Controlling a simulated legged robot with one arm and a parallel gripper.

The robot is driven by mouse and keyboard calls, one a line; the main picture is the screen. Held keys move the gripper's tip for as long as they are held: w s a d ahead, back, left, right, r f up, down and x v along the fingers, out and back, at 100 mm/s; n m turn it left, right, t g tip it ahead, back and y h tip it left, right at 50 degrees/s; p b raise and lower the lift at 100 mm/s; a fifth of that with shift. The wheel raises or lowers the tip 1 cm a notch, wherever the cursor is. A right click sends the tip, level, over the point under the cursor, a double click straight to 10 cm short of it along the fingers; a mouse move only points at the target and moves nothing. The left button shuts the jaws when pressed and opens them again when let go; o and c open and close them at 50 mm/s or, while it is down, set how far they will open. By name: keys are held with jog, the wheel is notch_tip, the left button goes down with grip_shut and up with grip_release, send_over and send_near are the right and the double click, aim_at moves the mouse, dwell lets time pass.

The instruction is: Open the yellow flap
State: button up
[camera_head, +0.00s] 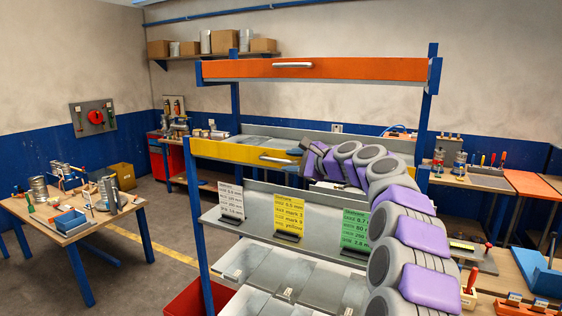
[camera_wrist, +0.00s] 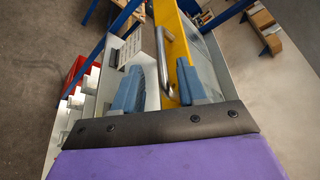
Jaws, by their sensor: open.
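The yellow flap (camera_head: 238,152) is a long panel across the middle level of the shelf rack, its face upright, and looks shut. Its silver bar handle (camera_head: 277,159) is on the front. My gripper (camera_head: 303,158) is at the right of the handle, and my arm hides the flap's right part. In the wrist view the yellow flap (camera_wrist: 172,32) runs up from between the blue fingers. The handle (camera_wrist: 161,55) lies between the open fingers of my gripper (camera_wrist: 158,70), nearer the middle than either finger. I cannot tell whether a finger touches it.
An orange flap (camera_head: 320,69) with its own handle closes the level above. Below, a shelf carries white, yellow (camera_head: 289,216) and green sign cards. A blue rack post (camera_head: 203,215) stands at the left. A workbench (camera_head: 75,215) with tools is further left, with open floor between.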

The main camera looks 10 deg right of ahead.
aim_at(282, 161)
jog(key=x, duration=0.4)
jog(key=shift+a, duration=0.2)
jog(key=shift+w+d, duration=0.15)
jog(key=shift+w, duration=0.1)
jog(key=shift+w+d+f+p, duration=0.1)
jog(key=shift+w+d+p, duration=0.25)
jog(key=shift+w+a+f, duration=0.1)
jog(key=shift+w+a, duration=0.05)
jog(key=shift+a, duration=0.25)
jog(key=shift+w+a+f, duration=0.1)
jog(key=shift+w+a, duration=0.1)
jog(key=shift+a, duration=0.15)
jog(key=shift+c, duration=0.2)
jog(key=shift+s+a+r, duration=0.15)
jog(key=c, duration=0.3)
jog(key=shift+d, duration=0.3)
grip_shut()
